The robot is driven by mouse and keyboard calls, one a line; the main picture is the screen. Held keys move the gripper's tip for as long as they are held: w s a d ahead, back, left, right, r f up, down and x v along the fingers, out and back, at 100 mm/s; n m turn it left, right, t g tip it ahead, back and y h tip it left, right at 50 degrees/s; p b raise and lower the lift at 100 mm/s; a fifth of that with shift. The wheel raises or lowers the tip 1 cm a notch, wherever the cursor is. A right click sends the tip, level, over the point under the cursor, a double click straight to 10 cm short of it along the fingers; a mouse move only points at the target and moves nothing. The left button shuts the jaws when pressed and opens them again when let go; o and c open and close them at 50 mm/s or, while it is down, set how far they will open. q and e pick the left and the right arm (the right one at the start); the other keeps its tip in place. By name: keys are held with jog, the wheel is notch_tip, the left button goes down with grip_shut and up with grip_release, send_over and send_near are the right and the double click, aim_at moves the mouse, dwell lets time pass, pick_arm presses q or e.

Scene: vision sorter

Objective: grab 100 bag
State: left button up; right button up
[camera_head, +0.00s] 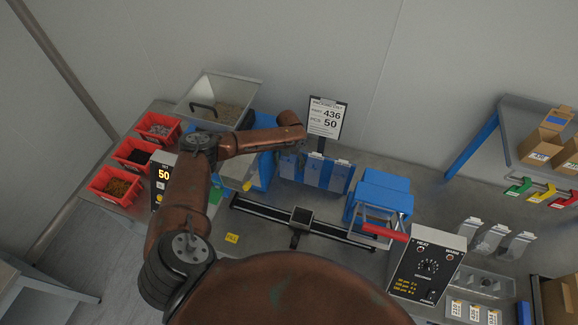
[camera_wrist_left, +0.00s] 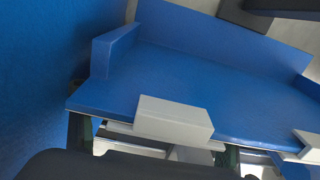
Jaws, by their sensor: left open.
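Several clear bags stand in a row at the right: a left one (camera_head: 469,228), a middle one (camera_head: 491,238) and a right one (camera_head: 518,246). Small white labels (camera_head: 474,313) sit in front of them, too small to read, so I cannot tell which bag is the 100 one. My left arm reaches across the back left of the bench, far from these bags. Its fingers are hidden in the head view. My right gripper is not visible.
Red bins (camera_head: 116,186) and a grey hopper (camera_head: 218,100) stand at the left. Blue holders (camera_head: 313,172), a blue press (camera_head: 380,198) with a red handle and a heat-control box (camera_head: 427,266) stand across the bench. Cartons (camera_head: 545,146) sit on a right shelf.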

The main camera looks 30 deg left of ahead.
pick_arm(q)
jog(key=shift+c, duration=0.7)
jog(key=c, duration=0.9)
jog(key=shift+o, duration=0.2)
